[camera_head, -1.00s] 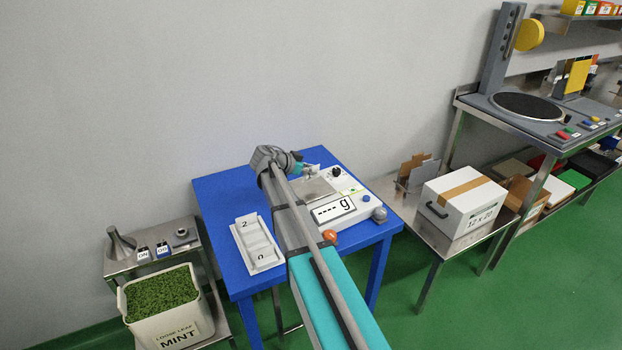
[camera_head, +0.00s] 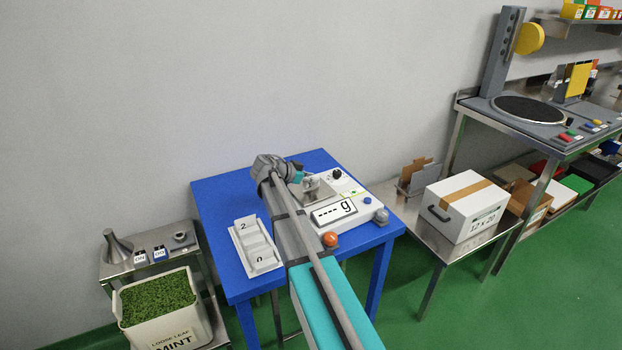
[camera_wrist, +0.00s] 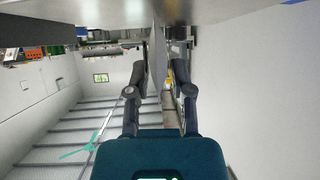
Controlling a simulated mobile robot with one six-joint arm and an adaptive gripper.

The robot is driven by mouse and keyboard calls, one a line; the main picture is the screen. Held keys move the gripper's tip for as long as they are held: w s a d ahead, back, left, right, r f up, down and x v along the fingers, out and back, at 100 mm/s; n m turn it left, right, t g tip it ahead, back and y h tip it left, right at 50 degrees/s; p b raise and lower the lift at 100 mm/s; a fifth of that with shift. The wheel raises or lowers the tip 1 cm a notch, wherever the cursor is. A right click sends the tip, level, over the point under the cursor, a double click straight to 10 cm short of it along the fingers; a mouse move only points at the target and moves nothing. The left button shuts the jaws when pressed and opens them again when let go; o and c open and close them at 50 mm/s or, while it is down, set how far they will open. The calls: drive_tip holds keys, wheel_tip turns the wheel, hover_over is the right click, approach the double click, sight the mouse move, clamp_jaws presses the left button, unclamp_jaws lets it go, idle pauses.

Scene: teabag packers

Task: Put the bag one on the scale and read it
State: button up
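The scale (camera_head: 354,195) stands on the blue table, and its display (camera_head: 333,211) shows dashes and "g". My gripper (camera_head: 298,177) is low at the left of the scale's pan, partly hidden by my arm. A small pale piece, apparently the bag (camera_head: 312,183), shows at the pan beside it; whether it rests there is unclear. In the wrist view a thin pale sheet, seen nearly edge-on (camera_wrist: 155,58), stands between my two fingers. I cannot tell whether both fingers press on it. A white slotted tray (camera_head: 240,224) marked 2 and 0 lies left of my arm.
A steel side table with a white carton (camera_head: 463,205) is at the right. A bin of mint leaves (camera_head: 160,310) is at the lower left. The blue table's back left (camera_head: 222,190) is clear.

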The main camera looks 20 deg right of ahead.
drive_tip(key=shift+o, duration=0.8)
drive_tip(key=shift+r, duration=0.15)
drive_tip(key=shift+a+r+p, duration=0.15)
drive_tip(key=shift+p, duration=0.2)
drive_tip(key=p+v, duration=0.5)
drive_tip(key=v, duration=0.6)
drive_tip(key=shift+a, duration=0.3)
drive_tip(key=shift+s, duration=0.15)
drive_tip(key=s+a+f+n+y+p, duration=0.1)
drive_tip(key=s+a+n+y, duration=0.3)
drive_tip(key=s, duration=0.4)
drive_tip(key=s+a+f+n+y+p, duration=0.1)
drive_tip(key=s+a+f+n+y, duration=0.2)
drive_tip(key=s+n, duration=0.4)
drive_tip(key=s+a+f+n+g+y+p, duration=0.1)
drive_tip(key=s+a+f+n+y+p, duration=0.1)
drive_tip(key=s+a+n+y, duration=0.3)
drive_tip(key=s+n, duration=0.1)
drive_tip(key=s, duration=0.3)
drive_tip(key=shift+s, duration=0.25)
